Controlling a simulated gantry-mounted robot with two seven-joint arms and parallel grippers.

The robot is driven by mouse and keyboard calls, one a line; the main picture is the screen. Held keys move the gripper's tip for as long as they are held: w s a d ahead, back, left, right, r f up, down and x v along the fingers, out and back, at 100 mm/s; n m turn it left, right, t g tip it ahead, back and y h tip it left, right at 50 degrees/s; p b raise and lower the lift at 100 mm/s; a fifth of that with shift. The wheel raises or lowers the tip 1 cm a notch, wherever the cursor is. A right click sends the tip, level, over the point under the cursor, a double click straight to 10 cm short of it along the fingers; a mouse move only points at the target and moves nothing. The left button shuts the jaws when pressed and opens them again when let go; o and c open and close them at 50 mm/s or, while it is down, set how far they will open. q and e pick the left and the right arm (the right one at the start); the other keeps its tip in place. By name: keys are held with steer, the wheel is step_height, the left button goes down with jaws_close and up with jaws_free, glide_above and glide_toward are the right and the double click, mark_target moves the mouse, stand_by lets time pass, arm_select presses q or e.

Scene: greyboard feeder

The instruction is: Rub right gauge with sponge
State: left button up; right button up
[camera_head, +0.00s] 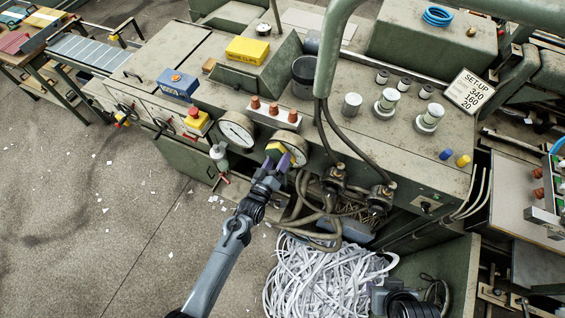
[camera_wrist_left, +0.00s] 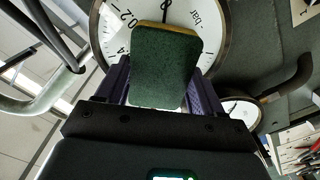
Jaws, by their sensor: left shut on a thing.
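The sponge, with a dark green pad and a yellow body, shows in the head view (camera_head: 275,149) and in the left wrist view (camera_wrist_left: 163,65). My left gripper (camera_head: 276,161) is shut on it, with a purple finger on each side. The right gauge (camera_head: 297,144), a round white dial, is directly behind the sponge. In the left wrist view the right gauge (camera_wrist_left: 210,18) fills the top, and the sponge covers its middle and lower face. I cannot tell whether the sponge touches the dial.
The left gauge (camera_head: 235,131) sits on the same machine front. Hoses (camera_head: 300,205) hang right of my gripper. A heap of paper strips (camera_head: 320,278) lies below.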

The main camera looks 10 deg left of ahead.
arm_select(q)
steer(key=shift+w+a, duration=0.25)
steer(key=shift+a, duration=0.7)
steer(key=shift+w+a, duration=0.2)
steer(key=shift+a, duration=0.75)
steer(key=s+p, duration=0.1)
steer(key=s, duration=0.1)
steer(key=s+p, duration=0.1)
steer(key=s, duration=0.1)
steer(key=shift+a+r+p, duration=0.15)
steer(key=shift+a+p, duration=0.2)
steer(key=shift+s+a+p, duration=0.1)
steer(key=shift+s+p, duration=0.25)
steer(key=shift+s, duration=0.55)
steer(key=shift+s, duration=0.1)
